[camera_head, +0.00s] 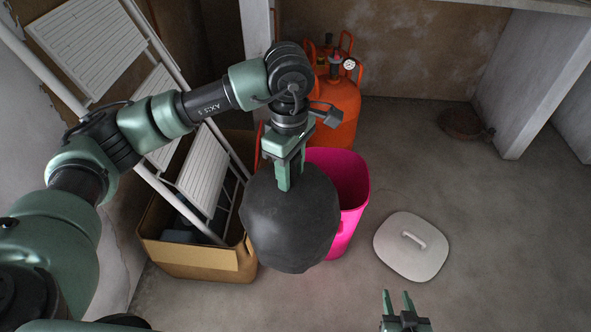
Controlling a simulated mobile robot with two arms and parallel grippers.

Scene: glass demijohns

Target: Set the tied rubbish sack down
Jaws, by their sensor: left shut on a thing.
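The tied rubbish sack (290,220) is a dark grey, rounded bundle. My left gripper (284,182) is shut on its top and points downward. The sack hangs in front of the pink bin (350,185) and beside the cardboard box (195,262), hiding part of both. I cannot tell how high its underside is above the floor. My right gripper (397,294) shows at the bottom edge, empty, with its two fingers apart.
A white lid with a handle (410,247) lies on the floor right of the pink bin. A white folding stepladder (203,170) leans at the left. The floor at the right is mostly clear.

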